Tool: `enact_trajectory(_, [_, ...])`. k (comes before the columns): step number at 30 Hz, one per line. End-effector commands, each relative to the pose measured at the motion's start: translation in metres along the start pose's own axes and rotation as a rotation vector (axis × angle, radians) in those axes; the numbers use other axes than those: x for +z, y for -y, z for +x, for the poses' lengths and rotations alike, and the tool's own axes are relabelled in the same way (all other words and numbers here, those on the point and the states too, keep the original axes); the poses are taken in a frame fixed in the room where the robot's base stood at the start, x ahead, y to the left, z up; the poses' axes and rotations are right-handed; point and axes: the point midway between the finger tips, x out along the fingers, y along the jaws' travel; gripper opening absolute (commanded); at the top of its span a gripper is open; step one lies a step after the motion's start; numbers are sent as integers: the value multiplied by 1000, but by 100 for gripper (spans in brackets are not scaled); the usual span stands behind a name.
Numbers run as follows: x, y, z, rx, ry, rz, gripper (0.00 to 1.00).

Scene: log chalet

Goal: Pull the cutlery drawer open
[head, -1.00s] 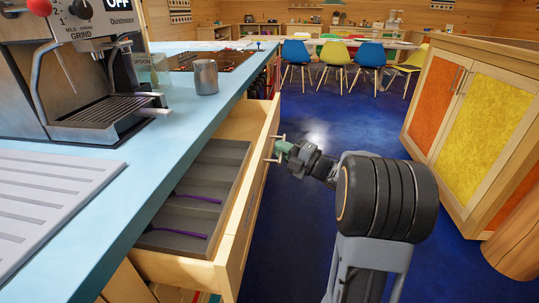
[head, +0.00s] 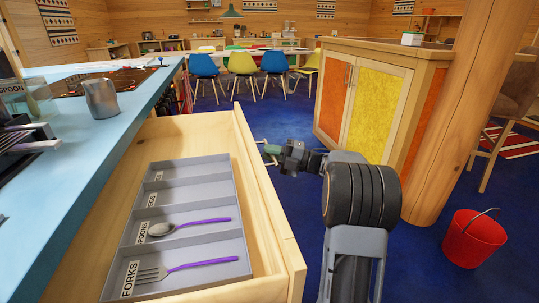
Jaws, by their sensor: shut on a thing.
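The cutlery drawer (head: 258,215) is a light wooden drawer pulled well out from under the blue counter. Inside it lies a grey cutlery tray (head: 196,164) with labelled compartments. A purple-handled fork (head: 190,268) lies in the front compartment marked FORKS. A purple-handled spoon (head: 188,226) lies in the compartment behind it. My gripper (head: 272,150) is at the outer face of the drawer front, shut on the drawer handle (head: 267,146). The fingers partly hide the handle.
The blue counter (head: 75,162) runs along the left, with a metal cup (head: 102,98) on it. A cabinet with orange and yellow doors (head: 378,100) stands to the right beside a wooden post. A red bucket (head: 472,240) stands on the blue floor. Colourful chairs are at the back.

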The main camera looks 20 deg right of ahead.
Motion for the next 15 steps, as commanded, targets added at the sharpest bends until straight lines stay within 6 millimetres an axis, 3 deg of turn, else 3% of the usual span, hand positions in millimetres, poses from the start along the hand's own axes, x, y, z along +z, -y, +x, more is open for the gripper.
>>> enact_trajectory(14, [1,0,1,-1,-4,3,0])
enact_trajectory(15, [1,0,1,-1,-4,3,16])
